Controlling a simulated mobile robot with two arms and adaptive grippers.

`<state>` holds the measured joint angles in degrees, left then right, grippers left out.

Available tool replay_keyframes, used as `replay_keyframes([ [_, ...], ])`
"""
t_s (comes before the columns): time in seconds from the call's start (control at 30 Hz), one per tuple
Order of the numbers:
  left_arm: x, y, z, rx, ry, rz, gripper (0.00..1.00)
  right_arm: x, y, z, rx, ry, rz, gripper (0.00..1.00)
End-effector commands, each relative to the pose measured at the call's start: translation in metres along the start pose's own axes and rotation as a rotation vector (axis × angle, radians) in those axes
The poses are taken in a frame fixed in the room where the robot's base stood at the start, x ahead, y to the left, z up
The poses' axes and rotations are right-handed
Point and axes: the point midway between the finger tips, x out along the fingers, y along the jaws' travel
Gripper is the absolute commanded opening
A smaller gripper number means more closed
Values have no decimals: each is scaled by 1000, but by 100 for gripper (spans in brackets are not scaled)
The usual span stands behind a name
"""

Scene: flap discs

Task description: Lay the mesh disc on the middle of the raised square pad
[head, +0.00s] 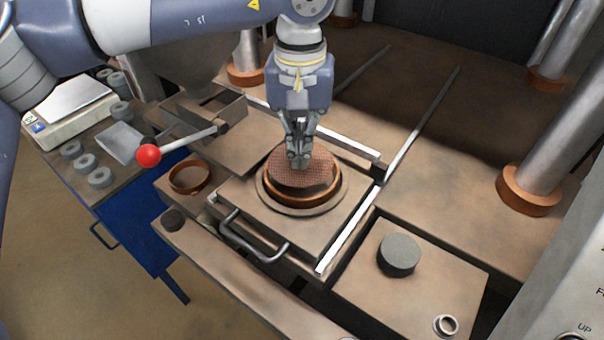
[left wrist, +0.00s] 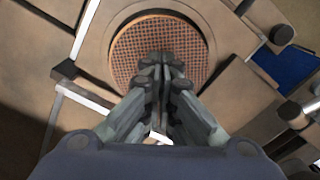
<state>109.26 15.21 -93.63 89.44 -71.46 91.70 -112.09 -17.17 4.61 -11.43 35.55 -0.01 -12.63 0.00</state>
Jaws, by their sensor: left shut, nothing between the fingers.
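The mesh disc (head: 302,168) is round and reddish-brown with a fine grid. It lies face up inside a copper-coloured ring (head: 290,199) on a square sliding plate (head: 245,204) with a front handle. It also shows in the left wrist view (left wrist: 135,48), framed by the ring. My left gripper (head: 299,163) points down with its fingertips together, at the disc's middle and hiding part of it. Nothing shows between the fingers. I cannot tell whether the tips touch the disc. Which surface is the raised square pad is unclear. My right gripper is out of view.
A flat square block (head: 375,292) at front right bears a dark grey cylinder (head: 398,255) and a small metal ring (head: 446,325). A red-knobbed lever (head: 149,155) and an empty copper ring (head: 189,178) are at left. Thick metal columns (head: 555,130) stand at right.

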Motion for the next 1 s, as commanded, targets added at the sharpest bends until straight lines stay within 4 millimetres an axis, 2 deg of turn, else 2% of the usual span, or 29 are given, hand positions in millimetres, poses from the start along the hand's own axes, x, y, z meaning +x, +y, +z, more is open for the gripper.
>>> replay_keyframes([
  [1.0,6,0,-4,-1,0,0,0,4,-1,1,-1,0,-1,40],
])
